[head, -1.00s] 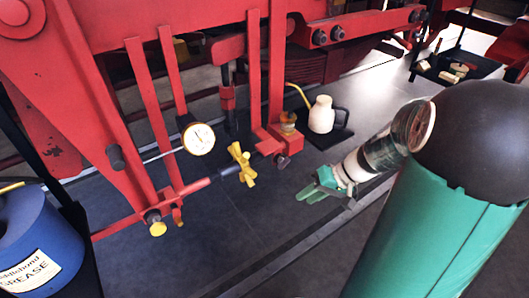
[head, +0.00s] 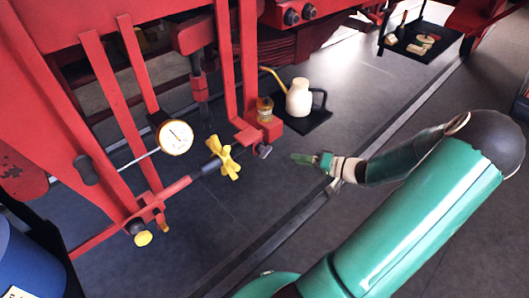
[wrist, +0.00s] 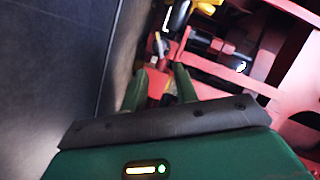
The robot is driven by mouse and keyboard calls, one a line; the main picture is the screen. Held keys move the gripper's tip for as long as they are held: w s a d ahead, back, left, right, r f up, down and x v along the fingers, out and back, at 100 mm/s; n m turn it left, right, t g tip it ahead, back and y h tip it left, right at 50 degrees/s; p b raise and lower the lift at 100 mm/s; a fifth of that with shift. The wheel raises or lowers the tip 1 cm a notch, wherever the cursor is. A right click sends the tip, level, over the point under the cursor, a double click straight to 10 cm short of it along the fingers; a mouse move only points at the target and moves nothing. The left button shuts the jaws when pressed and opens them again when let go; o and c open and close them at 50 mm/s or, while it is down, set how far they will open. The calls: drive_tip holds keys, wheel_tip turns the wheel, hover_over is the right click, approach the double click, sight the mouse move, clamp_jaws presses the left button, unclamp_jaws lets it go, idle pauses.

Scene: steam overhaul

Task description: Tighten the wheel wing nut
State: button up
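The yellow wing nut (head: 224,158) sits on a dark threaded section of a red horizontal rod in the head view. Its wings spread in several directions. My gripper (head: 294,158) is to the right of it, apart from it, with its green fingers pointing left. In the wrist view the two green fingers of my gripper (wrist: 160,88) stand apart with nothing held between them. A yellow part (wrist: 207,5) at the top edge of the wrist view, beyond the fingers, may be the wing nut; it is cut off.
A dial gauge (head: 176,137) and a yellow knob (head: 143,239) are left of the wing nut. Red bars surround it. A small jar (head: 265,109) and a cream oil can (head: 299,98) stand behind. A tool tray (head: 424,43) lies far right. The floor in front is clear.

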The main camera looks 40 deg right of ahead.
sight(265, 151)
drive_tip(key=x, duration=1.1)
drive_tip(key=shift+w, duration=0.2)
clamp_jaws()
